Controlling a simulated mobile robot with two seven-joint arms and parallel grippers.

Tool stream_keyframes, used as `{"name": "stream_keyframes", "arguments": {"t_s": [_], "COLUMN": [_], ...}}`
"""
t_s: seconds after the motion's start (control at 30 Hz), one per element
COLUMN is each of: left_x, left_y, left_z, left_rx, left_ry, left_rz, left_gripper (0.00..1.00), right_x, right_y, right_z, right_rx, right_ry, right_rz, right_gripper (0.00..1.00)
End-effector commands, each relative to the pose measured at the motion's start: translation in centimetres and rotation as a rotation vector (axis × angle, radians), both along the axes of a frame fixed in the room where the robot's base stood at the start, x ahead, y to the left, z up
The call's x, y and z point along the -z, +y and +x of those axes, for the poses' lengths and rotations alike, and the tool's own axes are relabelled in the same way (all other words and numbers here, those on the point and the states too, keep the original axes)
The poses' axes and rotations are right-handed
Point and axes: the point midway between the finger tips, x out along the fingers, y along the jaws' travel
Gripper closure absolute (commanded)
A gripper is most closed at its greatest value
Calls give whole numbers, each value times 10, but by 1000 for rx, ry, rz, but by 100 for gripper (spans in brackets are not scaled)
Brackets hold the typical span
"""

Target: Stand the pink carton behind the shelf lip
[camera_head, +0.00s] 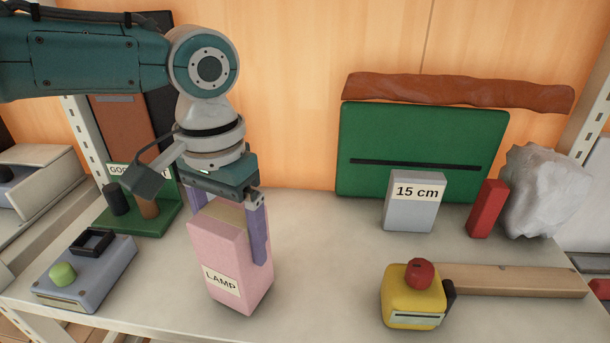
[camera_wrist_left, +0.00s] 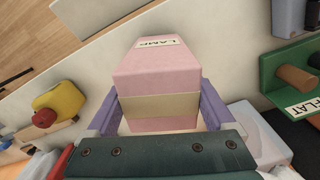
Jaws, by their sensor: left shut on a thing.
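The pink carton (camera_head: 231,262) has a tan top band and a white label reading LAMP. It is upright, slightly tilted in the head view, above or on the pale shelf (camera_head: 330,270); I cannot tell whether its base touches. My left gripper (camera_head: 230,222) is shut on the carton from above, one purple finger on each side. In the left wrist view the carton (camera_wrist_left: 160,78) sits between the two fingers. I cannot make out a raised shelf lip. My right gripper is not in view.
A grey box with a green button (camera_head: 92,270) and a green stand with pegs (camera_head: 150,215) are left of the carton. A yellow tape measure (camera_head: 410,300), wooden bar (camera_head: 520,281), grey 15 cm block (camera_head: 413,208), red block (camera_head: 487,208) and green panel (camera_head: 420,135) are right.

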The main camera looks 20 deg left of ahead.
Motion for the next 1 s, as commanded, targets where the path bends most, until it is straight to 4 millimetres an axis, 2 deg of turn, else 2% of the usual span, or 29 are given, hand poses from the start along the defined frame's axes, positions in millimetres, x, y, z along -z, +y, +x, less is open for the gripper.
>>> {"name": "stream_keyframes", "arguments": {"t_s": [0.87, 0.9, 1.0], "left_x": [10, 9, 9], "left_y": [0, 0, 0], "left_z": [0, 1, 0], "left_rx": [-1, -1, 0], "left_ry": [-1, -1, -1], "left_rz": [0, 1, 0], "left_gripper": [86, 8, 0], "right_x": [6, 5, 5], "right_y": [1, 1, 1], "right_z": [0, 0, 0], "right_rx": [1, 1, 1], "right_ry": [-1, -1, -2], "right_rz": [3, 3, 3], "right_gripper": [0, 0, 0]}}
